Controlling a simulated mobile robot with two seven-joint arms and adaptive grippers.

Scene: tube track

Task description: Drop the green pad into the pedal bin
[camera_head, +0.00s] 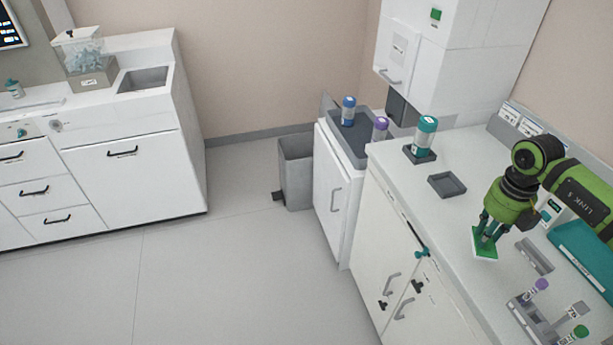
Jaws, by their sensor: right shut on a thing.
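The green pad (485,246) is a small flat square with a pale edge, at the right over the white counter. My right gripper (486,238) is shut on the pad from above, its fingers pointing down. I cannot tell whether the pad touches the counter. The grey pedal bin (297,172) stands on the floor near the back wall, left of the low white cabinet. Its top looks open and a dark pedal (278,196) sticks out at its lower left. My left gripper is not in view.
On the counter (455,215) are a teal-capped jar (426,134) on a dark base, an empty grey tray (447,185), a grey block (534,256), a teal tray (585,262) and a tube rack (535,318). The low cabinet (333,195) carries capped jars. The floor (230,270) is clear.

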